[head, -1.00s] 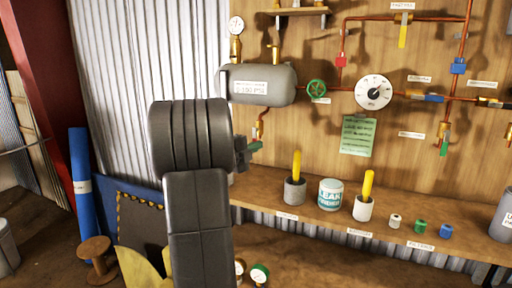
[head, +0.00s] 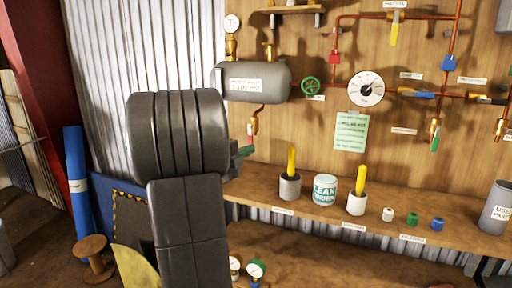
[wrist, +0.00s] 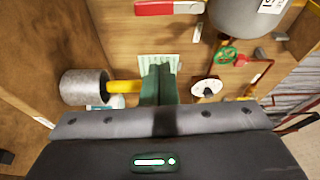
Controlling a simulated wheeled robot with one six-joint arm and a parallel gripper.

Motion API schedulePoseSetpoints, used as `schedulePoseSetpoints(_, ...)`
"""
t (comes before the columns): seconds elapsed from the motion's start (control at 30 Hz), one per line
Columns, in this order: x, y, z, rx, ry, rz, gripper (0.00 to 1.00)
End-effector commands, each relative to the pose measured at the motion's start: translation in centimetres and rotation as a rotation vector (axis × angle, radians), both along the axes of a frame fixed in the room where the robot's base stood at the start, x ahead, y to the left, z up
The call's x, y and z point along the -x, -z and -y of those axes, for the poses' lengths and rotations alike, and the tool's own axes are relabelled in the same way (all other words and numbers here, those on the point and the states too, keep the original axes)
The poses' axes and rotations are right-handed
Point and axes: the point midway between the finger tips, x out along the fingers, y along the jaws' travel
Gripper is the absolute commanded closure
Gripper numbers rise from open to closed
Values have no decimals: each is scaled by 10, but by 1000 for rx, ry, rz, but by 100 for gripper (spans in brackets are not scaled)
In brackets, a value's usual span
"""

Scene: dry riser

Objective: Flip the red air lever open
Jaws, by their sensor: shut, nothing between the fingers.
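The red air lever (head: 250,129) shows as a small red piece at the brass valve under the grey tank (head: 256,83) in the head view. In the wrist view a red lever (wrist: 168,7) with a pale end lies across the top edge, beside the tank (wrist: 245,15). My gripper (head: 247,151) has dark green fingers, pressed together and empty. In the head view they appear just below the lever; contact cannot be told. In the wrist view my gripper (wrist: 158,68) points toward the board, with the lever beyond the fingertips. My arm hides part of the area left of the valve.
A shelf (head: 330,222) below holds two pots with yellow handles (head: 291,160), a white can (head: 324,190) and small coloured fittings. A green handwheel (head: 310,86), a round dial (head: 366,90) and a green note (head: 350,131) are on the board to the right.

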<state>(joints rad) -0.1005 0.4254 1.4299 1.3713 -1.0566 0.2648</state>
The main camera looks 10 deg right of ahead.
Motion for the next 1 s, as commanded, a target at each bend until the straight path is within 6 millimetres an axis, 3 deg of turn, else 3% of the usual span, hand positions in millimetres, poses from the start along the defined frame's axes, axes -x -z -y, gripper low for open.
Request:
schedulePoseSetpoints(0.2, 16, 0, -21, 1, -1, 1, 100)
schedulePoseSetpoints(0.63, 18, 0, -24, 0, 1, 0, 100)
schedulePoseSetpoints(0.83, 9, 1, -12, 0, 2, 0, 100)
schedulePoseSetpoints(1.0, -9, 0, 13, -1, 5, 0, 100)
